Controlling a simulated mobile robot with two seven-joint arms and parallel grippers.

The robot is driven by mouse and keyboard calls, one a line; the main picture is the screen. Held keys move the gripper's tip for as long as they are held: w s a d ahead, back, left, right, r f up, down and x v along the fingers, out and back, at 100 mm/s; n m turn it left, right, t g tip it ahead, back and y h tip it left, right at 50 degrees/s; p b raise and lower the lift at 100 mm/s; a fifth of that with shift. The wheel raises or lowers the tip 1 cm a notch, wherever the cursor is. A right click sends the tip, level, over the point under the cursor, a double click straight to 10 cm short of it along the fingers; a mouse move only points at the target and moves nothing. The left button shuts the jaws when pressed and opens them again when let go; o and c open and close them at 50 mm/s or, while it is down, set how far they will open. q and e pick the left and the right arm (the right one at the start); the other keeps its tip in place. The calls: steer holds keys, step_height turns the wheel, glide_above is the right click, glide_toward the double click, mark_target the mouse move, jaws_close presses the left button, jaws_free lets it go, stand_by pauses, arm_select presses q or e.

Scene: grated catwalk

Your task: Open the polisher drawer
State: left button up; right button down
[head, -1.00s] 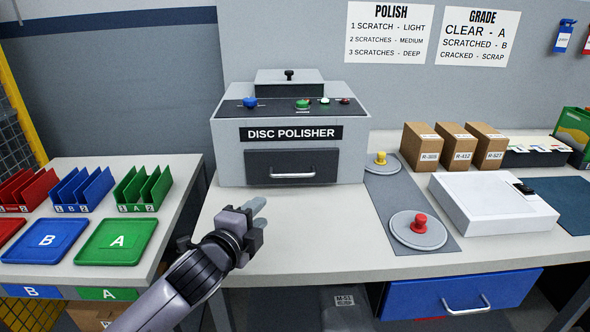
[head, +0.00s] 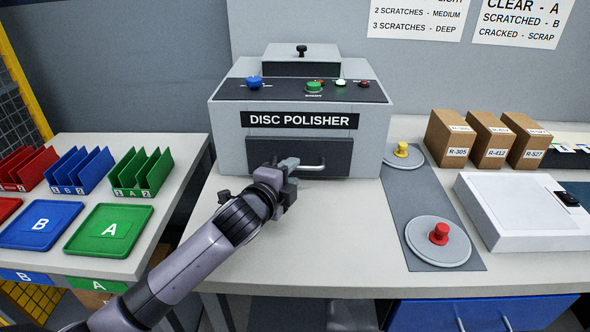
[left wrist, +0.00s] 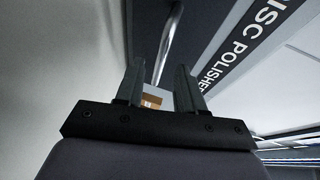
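The disc polisher (head: 222,150) is a grey box at the back of the table. Its dark drawer front (head: 335,148) looks shut, with a silver bar handle (head: 312,168) across it. My left gripper (head: 288,164) is at the left end of that handle and hides part of it. In the left wrist view, the gripper's two fingers (left wrist: 158,75) are spread apart. The handle (left wrist: 170,42) runs from above down toward the gap between them; I cannot tell whether they touch it. My right gripper is not in view.
Knobs and buttons (head: 314,86) sit on the polisher's top. Right of it are a pad with yellow (head: 402,150) and red (head: 439,233) knobs, boxes (head: 490,145) and a white device (head: 515,220). Trays (head: 110,229) and racks (head: 142,172) stand left. The tabletop before the polisher is clear.

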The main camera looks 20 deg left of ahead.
mark_target(318, 156)
arm_select(q)
steer(key=shift+x, duration=1.3)
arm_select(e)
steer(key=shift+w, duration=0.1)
arm_select(q)
jaws_close()
